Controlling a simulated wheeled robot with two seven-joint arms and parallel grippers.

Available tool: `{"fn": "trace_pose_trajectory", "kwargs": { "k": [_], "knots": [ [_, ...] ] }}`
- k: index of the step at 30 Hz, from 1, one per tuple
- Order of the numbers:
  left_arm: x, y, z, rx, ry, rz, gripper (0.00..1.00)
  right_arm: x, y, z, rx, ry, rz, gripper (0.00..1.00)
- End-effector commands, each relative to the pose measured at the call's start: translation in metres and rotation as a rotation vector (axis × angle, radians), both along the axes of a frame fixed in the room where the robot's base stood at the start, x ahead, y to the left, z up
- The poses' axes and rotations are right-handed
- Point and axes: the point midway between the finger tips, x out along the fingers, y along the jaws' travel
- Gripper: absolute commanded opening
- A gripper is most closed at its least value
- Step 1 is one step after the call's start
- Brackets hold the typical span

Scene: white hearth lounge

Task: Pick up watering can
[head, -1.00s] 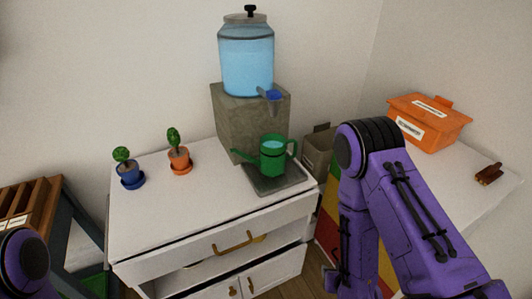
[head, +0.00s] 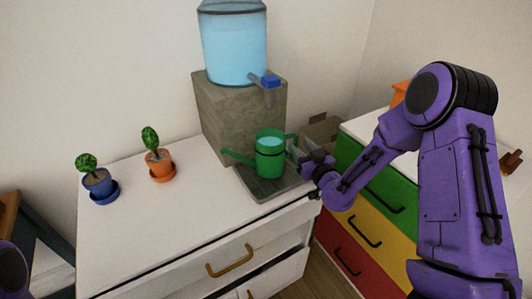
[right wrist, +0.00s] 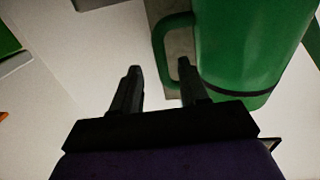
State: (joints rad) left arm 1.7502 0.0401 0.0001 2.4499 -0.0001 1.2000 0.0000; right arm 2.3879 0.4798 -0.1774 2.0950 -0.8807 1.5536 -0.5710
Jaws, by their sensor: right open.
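The green watering can (head: 269,158) stands upright on a grey tray (head: 262,191) on the white cabinet, below the dispenser tap. Its spout points left and its handle is on the right, towards my right gripper (head: 306,157). It looks filled with light blue water. In the right wrist view the can (right wrist: 250,45) fills the upper right, and its handle loop is close to the right finger. My right gripper (right wrist: 158,88) is open with nothing between its fingers. My left gripper is not in view; only part of my left arm shows at the lower left.
A water dispenser (head: 233,45) stands on a stone block (head: 235,118) behind the can. A blue pot (head: 98,182) and an orange pot (head: 160,164), each with a plant, are on the cabinet's left. A green, yellow and red drawer unit (head: 370,200) is at right.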

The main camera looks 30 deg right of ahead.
Motion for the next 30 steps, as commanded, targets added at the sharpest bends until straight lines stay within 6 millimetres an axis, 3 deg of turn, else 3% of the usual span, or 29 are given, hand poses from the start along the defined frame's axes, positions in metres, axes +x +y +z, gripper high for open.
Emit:
{"fn": "trace_pose_trajectory", "kwargs": {
  "k": [3, 10, 11, 15, 30],
  "knots": [
    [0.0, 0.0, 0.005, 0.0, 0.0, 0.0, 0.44, 0.016, 0.0, 0.001, 0.001, 0.0, 0.001, 0.44],
    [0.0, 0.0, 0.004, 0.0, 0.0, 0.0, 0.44, 0.02, 0.001, -0.001, 0.001, 0.001, 0.003, 0.44],
    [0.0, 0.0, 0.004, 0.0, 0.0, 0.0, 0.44, 0.02, 0.001, -0.001, 0.002, 0.001, 0.003, 0.41],
    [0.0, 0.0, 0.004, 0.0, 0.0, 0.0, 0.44, 0.02, 0.001, -0.001, 0.002, 0.001, 0.003, 0.0],
    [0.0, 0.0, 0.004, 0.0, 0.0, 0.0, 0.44, 0.02, 0.002, 0.0, 0.002, 0.001, 0.004, 0.0]
  ]
}}
